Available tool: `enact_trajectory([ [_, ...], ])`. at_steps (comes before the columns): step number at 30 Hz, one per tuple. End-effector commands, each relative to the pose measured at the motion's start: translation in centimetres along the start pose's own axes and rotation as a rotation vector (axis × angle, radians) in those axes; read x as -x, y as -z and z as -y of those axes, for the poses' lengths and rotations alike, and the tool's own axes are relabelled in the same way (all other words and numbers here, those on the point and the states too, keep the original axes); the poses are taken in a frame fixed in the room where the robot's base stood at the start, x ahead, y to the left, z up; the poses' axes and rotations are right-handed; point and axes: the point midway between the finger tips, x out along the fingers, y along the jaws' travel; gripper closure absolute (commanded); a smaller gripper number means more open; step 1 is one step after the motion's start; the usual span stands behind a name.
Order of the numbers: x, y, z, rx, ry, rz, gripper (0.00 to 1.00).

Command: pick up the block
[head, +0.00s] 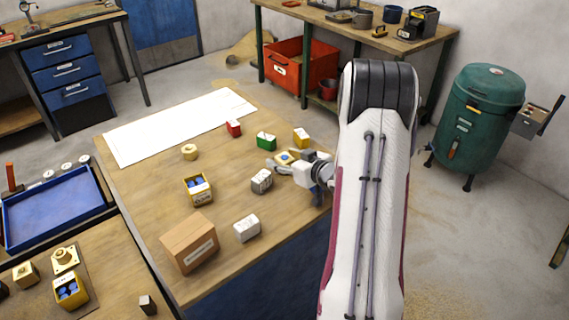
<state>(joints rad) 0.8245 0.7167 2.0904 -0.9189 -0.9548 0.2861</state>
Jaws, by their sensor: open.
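Several small blocks stand on the wooden table; I cannot tell which one is meant. My gripper (277,166) is open, low over the table's right part, with its fingers pointing left. A grey-white block (261,181) stands just in front and to the left of it, seemingly apart from the fingers. A green block (266,141) and a yellow block (301,138) stand behind the gripper. A red block (234,128) is farther back left. A white block (247,228) stands nearer the front.
A brown box (189,244) stands at the table's front. A yellow bin with blue pieces (198,189) and a yellow round piece (189,152) are at left. A white sheet (170,127) covers the back left. A blue tray (55,208) lies on the left bench.

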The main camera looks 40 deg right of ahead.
Motion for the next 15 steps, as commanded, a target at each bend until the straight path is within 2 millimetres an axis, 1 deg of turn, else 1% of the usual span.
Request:
enact_trajectory([
  [1,0.01,0.01,0.00,0.000,0.000,0.000,0.50],
  [2,0.01,0.00,0.00,0.000,0.000,0.000,0.53],
  [3,0.01,0.01,0.00,0.000,0.000,0.000,0.63],
  [5,0.01,0.01,0.00,0.000,0.000,0.000,0.79],
  [6,0.01,0.01,0.00,0.000,0.000,0.000,0.89],
  [7,0.01,0.01,0.00,0.000,0.000,0.000,0.97],
  [8,0.01,0.01,0.01,0.000,0.000,0.000,1.00],
  [15,0.02,0.19,-0.03,0.001,0.000,-0.004,1.00],
])
